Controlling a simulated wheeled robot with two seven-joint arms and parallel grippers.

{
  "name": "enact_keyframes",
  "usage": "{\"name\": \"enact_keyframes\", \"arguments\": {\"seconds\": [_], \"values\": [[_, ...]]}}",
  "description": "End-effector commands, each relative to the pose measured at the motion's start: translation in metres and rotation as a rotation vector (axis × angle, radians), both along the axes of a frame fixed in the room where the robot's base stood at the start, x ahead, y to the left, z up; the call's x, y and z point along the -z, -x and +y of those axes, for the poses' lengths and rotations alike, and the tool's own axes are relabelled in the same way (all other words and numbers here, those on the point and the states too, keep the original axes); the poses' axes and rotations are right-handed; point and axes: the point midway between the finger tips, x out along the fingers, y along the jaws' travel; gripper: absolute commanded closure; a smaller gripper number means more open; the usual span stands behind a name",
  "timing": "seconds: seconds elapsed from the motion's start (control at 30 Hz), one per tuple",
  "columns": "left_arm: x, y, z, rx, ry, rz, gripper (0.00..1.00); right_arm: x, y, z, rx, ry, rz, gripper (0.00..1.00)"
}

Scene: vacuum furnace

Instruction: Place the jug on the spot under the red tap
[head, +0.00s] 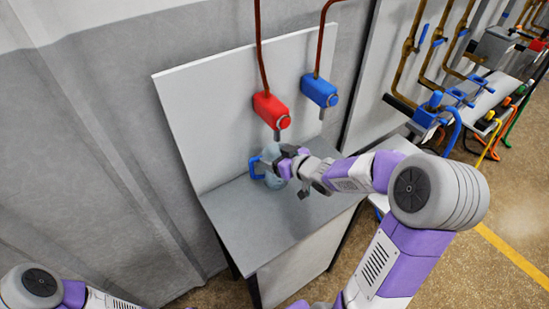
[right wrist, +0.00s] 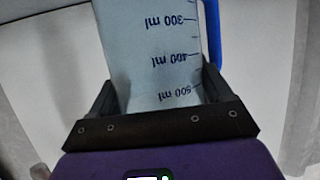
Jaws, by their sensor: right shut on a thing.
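The jug (head: 271,153) is pale blue and translucent, with a blue handle (head: 255,167) toward the left. It is at the back of the grey bench, below the spout of the red tap (head: 271,110). My right gripper (head: 286,165) is shut on the jug from the right and hides part of it. In the right wrist view the jug (right wrist: 155,45) shows ml marks between the two fingers. I cannot tell whether its base touches the bench. The spot under the tap is hidden. My left gripper is out of view; only its arm shows at lower left.
A blue tap (head: 319,90) is on the back panel (head: 215,110), right of the red one. The front of the bench top (head: 265,225) is clear. Brass pipes (head: 410,50) and blue valves stand to the right, with coloured hoses beyond.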

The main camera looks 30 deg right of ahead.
Motion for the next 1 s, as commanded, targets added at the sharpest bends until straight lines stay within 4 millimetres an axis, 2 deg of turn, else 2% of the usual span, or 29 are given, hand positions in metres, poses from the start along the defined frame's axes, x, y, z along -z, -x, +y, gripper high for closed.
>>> {"name": "enact_keyframes", "arguments": {"seconds": [0.3,0.33,0.47,0.8,1.0], "values": [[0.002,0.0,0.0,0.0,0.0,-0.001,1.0,0.003,0.0,0.0,0.0,0.0,-0.002,0.71],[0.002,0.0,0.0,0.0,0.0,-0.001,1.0,0.003,0.0,0.0,0.0,0.0,-0.001,0.18],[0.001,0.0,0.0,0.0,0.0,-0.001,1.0,0.002,0.0,0.0,0.0,0.001,-0.001,0.0],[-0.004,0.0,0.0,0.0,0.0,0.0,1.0,-0.005,0.001,-0.001,0.001,0.001,-0.001,0.0],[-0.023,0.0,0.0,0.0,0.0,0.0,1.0,-0.022,0.035,-0.009,0.004,0.003,-0.001,0.0]]}}
